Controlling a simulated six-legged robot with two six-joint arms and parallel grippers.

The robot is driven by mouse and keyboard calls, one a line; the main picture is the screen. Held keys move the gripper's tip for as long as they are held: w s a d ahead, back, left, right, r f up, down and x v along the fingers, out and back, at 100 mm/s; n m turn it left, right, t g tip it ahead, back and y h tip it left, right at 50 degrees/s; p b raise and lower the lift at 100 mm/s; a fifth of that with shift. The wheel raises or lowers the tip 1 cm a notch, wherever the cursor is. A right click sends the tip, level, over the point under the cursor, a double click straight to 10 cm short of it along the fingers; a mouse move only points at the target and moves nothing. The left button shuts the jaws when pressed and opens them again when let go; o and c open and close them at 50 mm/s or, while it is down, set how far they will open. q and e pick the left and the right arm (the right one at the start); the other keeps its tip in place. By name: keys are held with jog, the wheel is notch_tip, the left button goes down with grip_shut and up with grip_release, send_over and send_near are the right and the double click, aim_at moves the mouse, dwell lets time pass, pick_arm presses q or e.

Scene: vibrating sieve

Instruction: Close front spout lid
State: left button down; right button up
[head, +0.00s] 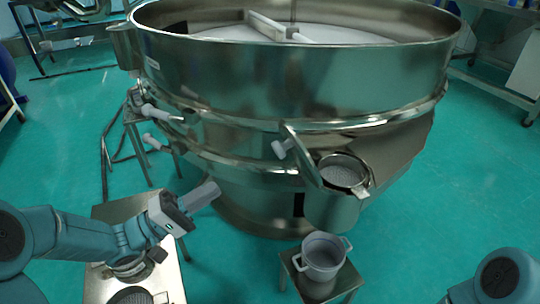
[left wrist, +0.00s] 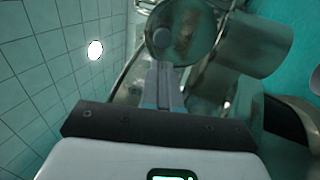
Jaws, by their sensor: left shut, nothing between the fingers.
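The large steel vibrating sieve (head: 290,80) fills the middle of the head view. Its front spout (head: 332,208) sticks out at the lower right, with its round mouth open and grey granular material inside. The spout lid (head: 301,155) stands raised on the left side of the mouth, its white knob (head: 280,148) facing left. In the left wrist view the round lid (left wrist: 190,30) with a pale knob (left wrist: 162,38) is just beyond the fingertips, beside the spout (left wrist: 258,45). My left gripper (head: 212,190) is shut and empty, left of the lid and apart from it. My right gripper is out of view.
A pale two-handled pot (head: 322,257) stands on a small stool (head: 287,268) below the spout. A steel table (head: 172,277) is under my left arm. White-handled clamps (head: 160,114) project from the sieve's left side. Green floor is free at the right.

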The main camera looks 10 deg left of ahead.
pick_arm(q)
jog(key=b+x, duration=0.1)
jog(key=x, duration=1.2)
jog(key=shift+w+b, duration=0.35)
jog(key=shift+d, duration=0.15)
